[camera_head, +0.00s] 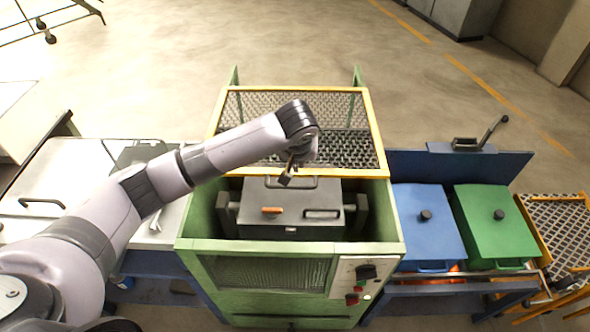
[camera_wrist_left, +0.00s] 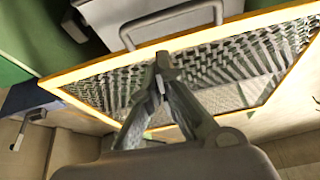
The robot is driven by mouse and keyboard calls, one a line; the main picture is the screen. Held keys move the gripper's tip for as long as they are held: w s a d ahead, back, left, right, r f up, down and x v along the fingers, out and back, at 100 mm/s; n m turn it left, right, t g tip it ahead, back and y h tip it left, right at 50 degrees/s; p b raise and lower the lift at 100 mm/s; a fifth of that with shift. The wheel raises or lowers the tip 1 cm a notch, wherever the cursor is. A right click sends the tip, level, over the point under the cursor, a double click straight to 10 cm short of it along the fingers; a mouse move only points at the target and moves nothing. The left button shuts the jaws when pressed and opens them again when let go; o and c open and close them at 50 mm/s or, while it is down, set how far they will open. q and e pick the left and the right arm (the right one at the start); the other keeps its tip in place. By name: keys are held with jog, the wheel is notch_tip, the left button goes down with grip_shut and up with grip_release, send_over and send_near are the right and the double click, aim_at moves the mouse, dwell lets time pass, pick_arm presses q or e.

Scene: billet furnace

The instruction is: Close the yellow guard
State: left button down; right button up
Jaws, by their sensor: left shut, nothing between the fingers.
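The yellow guard (camera_head: 376,130) is a yellow frame with dark wire mesh, over the rear part of the green machine (camera_head: 194,222). The grey lidded box in front of it is uncovered. My left gripper (camera_head: 286,179) reaches in from the left above the guard, its fingers pointing down near the frame's front bar. In the left wrist view the guard (camera_wrist_left: 98,71) fills the middle, and the shut, empty fingertips (camera_wrist_left: 163,62) overlap its front bar. I cannot tell whether they touch it. My arm hides part of the mesh. My right gripper is not in view.
The grey box (camera_head: 290,221) has an orange grip and a bar handle. A control panel (camera_head: 358,280) is at the machine's front right. Blue (camera_head: 425,235) and green (camera_head: 490,240) lids are to the right, beside an orange mesh rack (camera_head: 562,228). Open floor lies behind.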

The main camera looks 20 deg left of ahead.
pick_arm(q)
notch_tip(320, 180, down, 8)
jog(key=w+a+n+p, duration=0.1)
jog(key=w+a+p, duration=0.1)
jog(key=shift+w+g, duration=0.3)
jog(key=shift+g, duration=0.1)
jog(key=shift+d+f, duration=0.1)
dwell(0.3)
